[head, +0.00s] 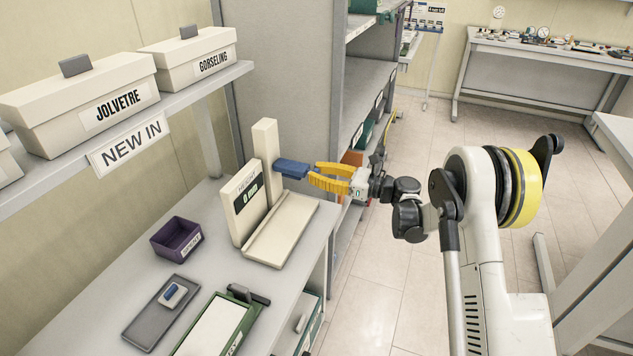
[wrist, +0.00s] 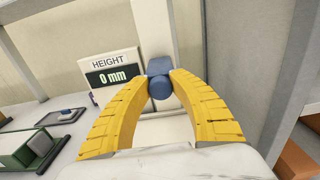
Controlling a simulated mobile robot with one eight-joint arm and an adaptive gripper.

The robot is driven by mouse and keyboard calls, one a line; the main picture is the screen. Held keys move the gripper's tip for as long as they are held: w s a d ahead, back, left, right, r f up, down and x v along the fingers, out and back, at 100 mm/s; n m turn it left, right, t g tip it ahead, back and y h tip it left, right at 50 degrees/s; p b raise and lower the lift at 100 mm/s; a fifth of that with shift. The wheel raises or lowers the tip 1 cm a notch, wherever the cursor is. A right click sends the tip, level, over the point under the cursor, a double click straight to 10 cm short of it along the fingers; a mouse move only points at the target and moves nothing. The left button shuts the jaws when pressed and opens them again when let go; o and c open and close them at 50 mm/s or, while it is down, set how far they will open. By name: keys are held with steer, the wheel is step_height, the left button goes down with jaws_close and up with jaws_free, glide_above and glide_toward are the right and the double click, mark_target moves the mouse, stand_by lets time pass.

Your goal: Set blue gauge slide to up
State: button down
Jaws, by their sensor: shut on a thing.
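The blue gauge slide (head: 291,168) sits on the upright cream post (head: 265,137) of a height gauge, about midway up in the head view. The gauge's display (head: 249,196) reads "HEIGHT 0 mm"; it also shows in the wrist view (wrist: 111,76). My gripper (head: 311,174) has yellow fingers shut on the end of the blue slide. In the wrist view, the slide's rounded end (wrist: 160,86) lies between the two fingertips (wrist: 160,84). The gauge's cream base plate (head: 283,232) lies below the slide, with bare space between them.
A purple bin (head: 176,239), a grey tray (head: 160,312) with a small blue-topped item and a green clipboard-like board (head: 220,325) lie on the bench. A shelf with labelled boxes (head: 85,100) hangs at left. A grey rack (head: 305,70) stands behind the gauge.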

steer(key=shift+w+r, duration=0.1)
steer(key=shift+r, duration=1.3)
steer(key=c, duration=1.1)
jaws_free()
steer(key=shift+r, duration=0.1)
steer(key=shift+c, duration=0.2)
steer(key=shift+d, duration=0.1)
steer(key=v, duration=1.2)
